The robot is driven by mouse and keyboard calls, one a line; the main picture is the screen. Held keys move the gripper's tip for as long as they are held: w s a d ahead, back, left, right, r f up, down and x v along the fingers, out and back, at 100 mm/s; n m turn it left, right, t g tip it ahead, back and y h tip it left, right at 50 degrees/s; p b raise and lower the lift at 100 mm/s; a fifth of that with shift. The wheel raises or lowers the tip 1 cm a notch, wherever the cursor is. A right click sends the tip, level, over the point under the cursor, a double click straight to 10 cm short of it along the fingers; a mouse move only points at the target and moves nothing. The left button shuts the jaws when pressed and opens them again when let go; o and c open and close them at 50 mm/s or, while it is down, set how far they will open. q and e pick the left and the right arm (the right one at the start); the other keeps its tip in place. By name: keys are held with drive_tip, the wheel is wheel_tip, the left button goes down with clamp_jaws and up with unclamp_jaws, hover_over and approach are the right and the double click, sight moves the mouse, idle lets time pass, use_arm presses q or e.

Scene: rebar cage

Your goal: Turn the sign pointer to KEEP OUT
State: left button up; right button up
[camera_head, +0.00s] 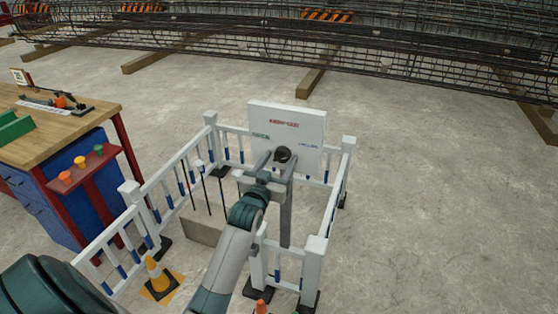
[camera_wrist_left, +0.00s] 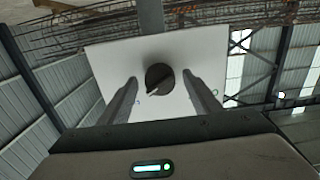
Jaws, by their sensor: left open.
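The white sign board (camera_head: 306,122) stands on a grey post inside a low white fence. It has red lettering at the top, green at the left and blue at the right. A round black pointer knob (camera_head: 283,155) sits low on its face. In the left wrist view the knob (camera_wrist_left: 159,79) carries a light mark towards its lower left; the board's lettering is mostly unreadable there. My left gripper (camera_head: 273,156) is open, its fingers on either side of the knob, with visible gaps in the wrist view (camera_wrist_left: 159,82). My right gripper is out of view.
White fence panels (camera_head: 333,205) surround the sign. A grey block (camera_head: 203,226) with thin upright rods stands inside, left of my arm. A traffic cone (camera_head: 156,275) stands near the front. A workbench (camera_head: 65,130) is at the left; a rebar cage (camera_head: 400,50) lies behind. The right floor is clear.

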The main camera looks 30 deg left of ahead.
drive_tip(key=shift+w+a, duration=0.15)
use_arm(q)
drive_tip(key=c, duration=0.9)
drive_tip(key=shift+c, duration=0.7)
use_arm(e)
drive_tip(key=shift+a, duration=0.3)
